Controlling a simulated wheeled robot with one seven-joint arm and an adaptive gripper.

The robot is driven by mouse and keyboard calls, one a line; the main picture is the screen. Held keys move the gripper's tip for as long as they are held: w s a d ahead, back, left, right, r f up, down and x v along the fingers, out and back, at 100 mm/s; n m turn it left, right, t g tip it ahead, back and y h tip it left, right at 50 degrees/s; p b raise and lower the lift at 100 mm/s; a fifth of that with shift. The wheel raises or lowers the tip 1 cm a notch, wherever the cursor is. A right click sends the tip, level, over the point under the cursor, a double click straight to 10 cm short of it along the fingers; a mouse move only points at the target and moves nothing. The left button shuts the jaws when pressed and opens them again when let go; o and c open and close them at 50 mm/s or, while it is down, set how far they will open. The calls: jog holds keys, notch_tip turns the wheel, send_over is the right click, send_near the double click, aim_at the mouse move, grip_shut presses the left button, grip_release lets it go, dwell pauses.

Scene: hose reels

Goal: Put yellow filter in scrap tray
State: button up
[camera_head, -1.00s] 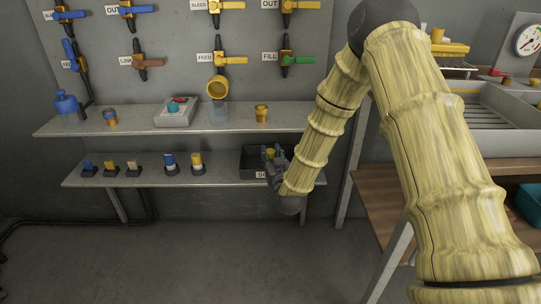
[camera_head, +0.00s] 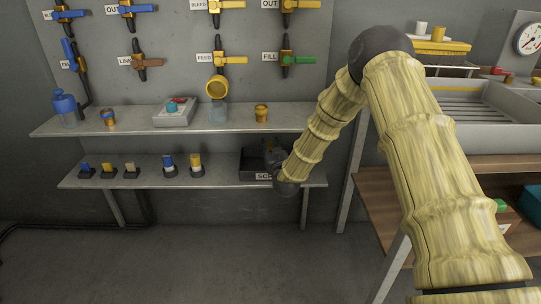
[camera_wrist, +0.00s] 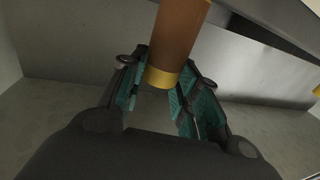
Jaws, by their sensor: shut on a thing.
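The scrap tray (camera_head: 256,176) is a dark open box at the right end of the lower shelf, its label partly hidden by my arm. My gripper (camera_head: 273,153) is over or in its right part; from the head view I cannot tell how deep. In the wrist view my gripper (camera_wrist: 168,80) has its teal-padded fingers on either side of an orange-brown cylinder with a yellow end band, the yellow filter (camera_wrist: 180,40), and is shut on it. The filter is hidden in the head view.
Several small blue, yellow and beige capped parts (camera_head: 132,170) stand in dark holders along the lower shelf (camera_head: 150,183). The upper shelf (camera_head: 130,126) lies above, close over the tray.

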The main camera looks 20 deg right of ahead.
notch_tip(320, 180, down, 3)
jog(key=shift+r+b, duration=0.1)
jog(key=shift+b, duration=0.25)
jog(key=shift+w+d+f, duration=0.1)
jog(key=shift+w+f, duration=0.1)
jog(key=shift+f, duration=0.15)
jog(key=shift+r, duration=0.1)
jog(key=o, duration=0.9)
jog(key=shift+o, duration=0.2)
